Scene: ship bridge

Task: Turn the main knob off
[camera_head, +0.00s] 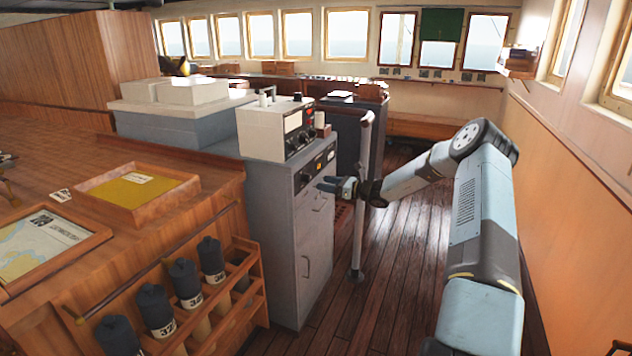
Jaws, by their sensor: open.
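A grey cabinet (285,215) stands in the middle, with a dark control panel (316,168) along the top of its right-hand face. Small knobs and a lit orange-red spot (331,155) show on that panel. Which one is the main knob I cannot tell at this size. My gripper (322,184) is open, at the end of my arm coming from the right. It points left, in front of the panel's lower right part in the picture. Whether it touches anything I cannot tell. It covers part of the cabinet's front.
A white instrument box (262,132) with dials sits on the cabinet. A grey upright pole (361,200) with a curved top rail stands close beside my gripper. A wooden rack (215,300) with dark-capped rolls is at lower left. Wooden floor (400,270) is clear to the right.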

